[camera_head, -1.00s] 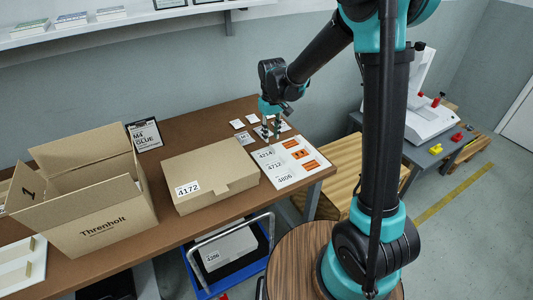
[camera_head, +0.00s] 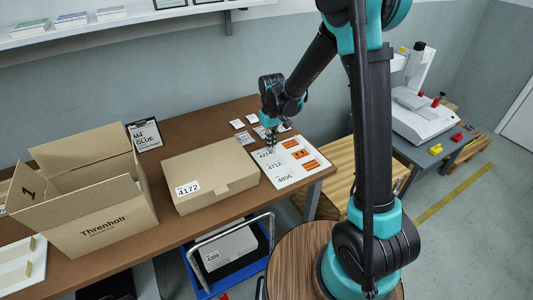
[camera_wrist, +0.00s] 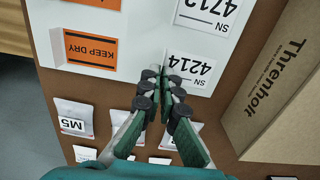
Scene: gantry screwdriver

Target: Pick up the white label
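The white label marked SN 4214 (camera_wrist: 190,74) lies flat on a white sheet of labels in the wrist view, upside down there. It also shows in the head view (camera_head: 264,154), close beside my gripper. My gripper (camera_wrist: 164,74) points down at the label's left edge in the wrist view, its fingertips close together with only a narrow gap. The fingertips cover part of that edge. I cannot see whether they grip it. In the head view my gripper (camera_head: 271,142) is low over the sheet's back edge.
The white sheet (camera_head: 296,166) also holds labels 4712 (camera_wrist: 213,12) and 4806, and orange labels including KEEP DRY (camera_wrist: 90,48). Small white packets (camera_wrist: 75,118) lie behind it. A closed carton marked 4172 (camera_head: 212,172) stands left, beside an open Threnholt box (camera_head: 95,230).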

